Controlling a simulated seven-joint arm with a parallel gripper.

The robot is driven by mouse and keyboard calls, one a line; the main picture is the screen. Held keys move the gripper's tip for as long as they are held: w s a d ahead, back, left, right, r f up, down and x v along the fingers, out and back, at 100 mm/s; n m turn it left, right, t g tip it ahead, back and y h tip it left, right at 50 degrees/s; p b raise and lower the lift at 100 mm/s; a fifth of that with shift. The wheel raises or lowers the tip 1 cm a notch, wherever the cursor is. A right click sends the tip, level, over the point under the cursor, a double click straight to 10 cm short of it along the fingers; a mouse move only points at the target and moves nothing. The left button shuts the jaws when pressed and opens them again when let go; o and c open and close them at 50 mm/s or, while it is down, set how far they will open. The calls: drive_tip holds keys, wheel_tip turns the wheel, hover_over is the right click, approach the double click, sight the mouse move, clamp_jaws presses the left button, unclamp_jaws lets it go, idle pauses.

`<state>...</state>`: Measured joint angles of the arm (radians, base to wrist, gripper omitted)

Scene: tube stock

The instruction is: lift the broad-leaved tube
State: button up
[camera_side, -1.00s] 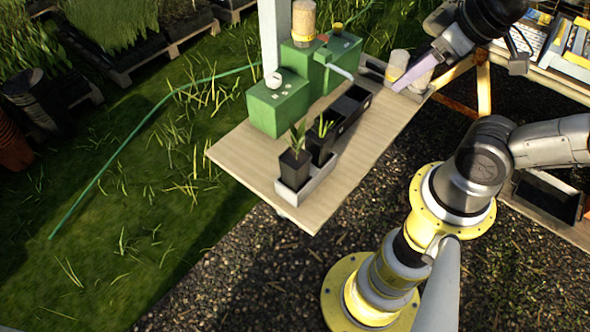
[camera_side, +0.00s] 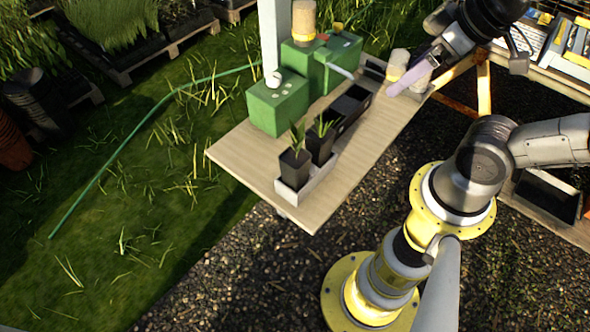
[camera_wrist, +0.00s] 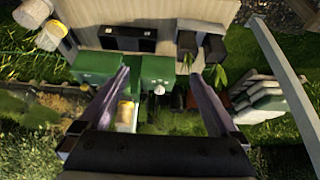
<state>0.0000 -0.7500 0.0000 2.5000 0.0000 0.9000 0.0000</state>
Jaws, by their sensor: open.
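The broad-leaved tube (camera_side: 295,168) is a black square pot with green leaves, standing upright at the near end of a grey tray (camera_side: 309,190) on the wooden table. It also shows in the wrist view (camera_wrist: 213,50), at the right of a pair. A second black tube (camera_side: 321,148) with narrower, upright leaves stands right behind it. My gripper (camera_side: 397,90) is above the far right end of the table, well away from both tubes. In the wrist view my gripper (camera_wrist: 160,75) has its two purple fingers spread, with nothing between them.
Green machine boxes (camera_side: 278,105) stand along the table's back edge, beside a pale post (camera_side: 276,35). A black tray (camera_side: 350,104) lies behind the tubes. Pale cylinders (camera_side: 397,63) stand near my gripper. The table's front strip (camera_side: 365,150) is clear.

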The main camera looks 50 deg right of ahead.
drive_tip(key=n+g, duration=0.6)
drive_tip(key=n, duration=1.2)
hover_over(295, 156)
wheel_tip(295, 156, down, 5)
wheel_tip(295, 156, down, 14)
drive_tip(key=shift+r, duration=0.15)
clamp_jaws()
